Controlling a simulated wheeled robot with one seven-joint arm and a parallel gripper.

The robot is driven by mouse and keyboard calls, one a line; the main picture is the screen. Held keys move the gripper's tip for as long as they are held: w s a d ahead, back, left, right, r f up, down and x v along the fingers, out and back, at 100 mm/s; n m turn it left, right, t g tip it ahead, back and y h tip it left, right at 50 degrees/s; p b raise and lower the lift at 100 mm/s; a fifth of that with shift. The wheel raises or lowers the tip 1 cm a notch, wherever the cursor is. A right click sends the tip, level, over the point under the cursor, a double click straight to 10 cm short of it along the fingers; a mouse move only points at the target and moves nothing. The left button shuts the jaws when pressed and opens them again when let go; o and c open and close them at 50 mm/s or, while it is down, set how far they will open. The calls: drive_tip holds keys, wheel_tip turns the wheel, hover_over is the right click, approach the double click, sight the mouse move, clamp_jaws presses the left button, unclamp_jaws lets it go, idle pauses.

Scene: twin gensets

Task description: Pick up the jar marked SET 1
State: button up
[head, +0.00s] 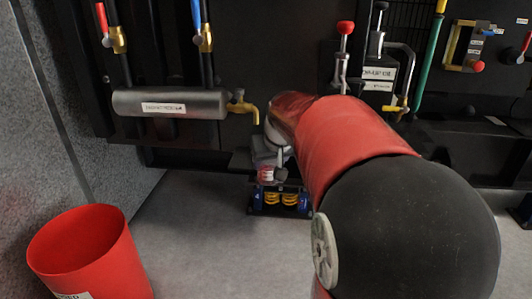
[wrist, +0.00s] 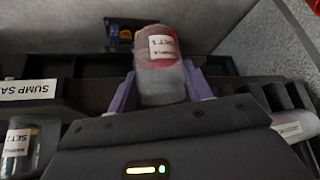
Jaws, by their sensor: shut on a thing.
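The jar marked SET 1 (wrist: 158,48) is a clear jar with a red part and a white label, upper middle in the wrist view. My gripper (wrist: 160,82) is shut on it, with one purple finger on each side. In the head view a small jar with red on it (head: 266,174) shows below my arm, beside the gripper (head: 275,150); my red and black arm hides much there. I cannot tell how far the held jar is from the dark rack (wrist: 90,68).
A SUMP SAMP... label (wrist: 28,90) is on the rack. A red bin (head: 85,255) stands front left. A grey cylinder (head: 170,103) with a yellow tap (head: 241,107) is close to my arm.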

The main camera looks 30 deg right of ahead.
drive_tip(key=shift+s+a, duration=0.25)
drive_tip(key=shift+s, duration=0.95)
drive_tip(key=shift+s+a, duration=0.2)
drive_tip(key=shift+s, duration=1)
